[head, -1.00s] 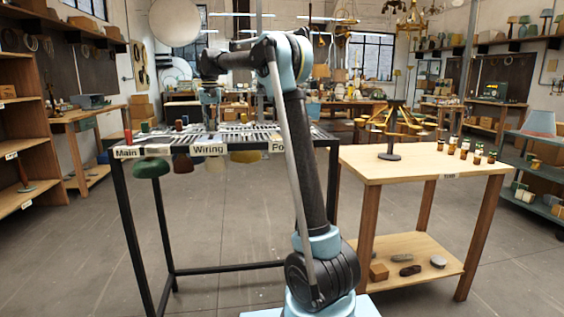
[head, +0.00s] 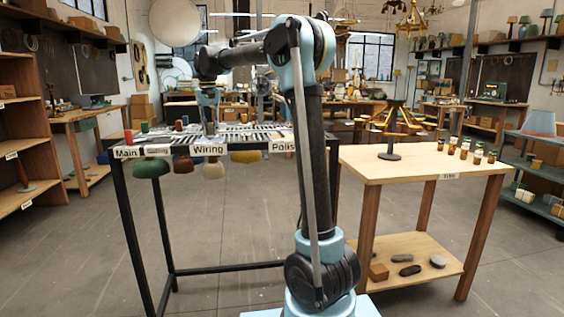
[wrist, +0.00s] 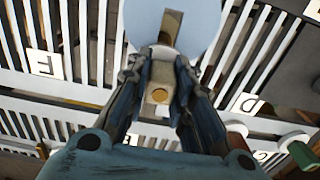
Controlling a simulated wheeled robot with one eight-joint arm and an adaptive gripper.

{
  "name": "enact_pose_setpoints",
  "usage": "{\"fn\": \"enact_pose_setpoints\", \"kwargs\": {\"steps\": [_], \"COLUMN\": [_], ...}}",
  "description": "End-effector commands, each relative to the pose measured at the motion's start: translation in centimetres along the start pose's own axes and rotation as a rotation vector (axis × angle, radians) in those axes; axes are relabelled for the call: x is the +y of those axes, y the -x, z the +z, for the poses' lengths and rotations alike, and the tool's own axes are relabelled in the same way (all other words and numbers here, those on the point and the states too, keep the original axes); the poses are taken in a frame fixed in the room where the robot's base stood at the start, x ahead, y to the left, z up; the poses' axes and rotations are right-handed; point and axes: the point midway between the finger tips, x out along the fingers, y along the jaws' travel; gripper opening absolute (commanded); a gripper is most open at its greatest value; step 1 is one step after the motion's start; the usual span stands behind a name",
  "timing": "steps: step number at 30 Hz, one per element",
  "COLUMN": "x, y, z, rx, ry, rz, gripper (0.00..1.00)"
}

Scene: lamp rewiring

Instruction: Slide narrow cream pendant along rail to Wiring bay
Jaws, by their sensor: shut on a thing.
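The cream pendant (head: 208,172) hangs under the rail frame, just below the Wiring label (head: 208,150). A dark red pendant (head: 183,164) is close to its left. My gripper (head: 209,118) is above the slotted rail top, over the Wiring part. In the wrist view my gripper (wrist: 160,98) is shut on a small cream block (wrist: 158,84) with a round brass-coloured spot, between the white slats. The block appears to be the top of the cream pendant, but the link between them is hidden by the rail top.
A green pendant (head: 152,168) hangs at the left under Main (head: 126,153), and a yellow one (head: 246,157) to the right of the cream one. The Polish label (head: 283,147) is further right. Coloured spools stand on the frame's left end. A wooden table (head: 420,168) stands at right.

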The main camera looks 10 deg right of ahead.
Motion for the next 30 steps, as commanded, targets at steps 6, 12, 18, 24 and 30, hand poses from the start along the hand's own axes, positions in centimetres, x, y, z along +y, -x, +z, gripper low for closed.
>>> {"fn": "enact_pose_setpoints", "kwargs": {"steps": [6, 12, 18, 24, 30], "x": [0.0, 0.0, 0.0, 0.0, 0.0], "y": [-0.1, -0.1, -0.1, -0.1, -0.1], "z": [1.9, 3.5, 4.9, 5.4, 5.4], "rx": [-0.002, -0.002, -0.002, -0.002, -0.002], "ry": [0.001, 0.001, 0.001, 0.0, 0.0], "rz": [0.0, 0.0, 0.0, 0.0, 0.0], "gripper": [0.01, 0.01, 0.01, 0.01, 0.3]}}
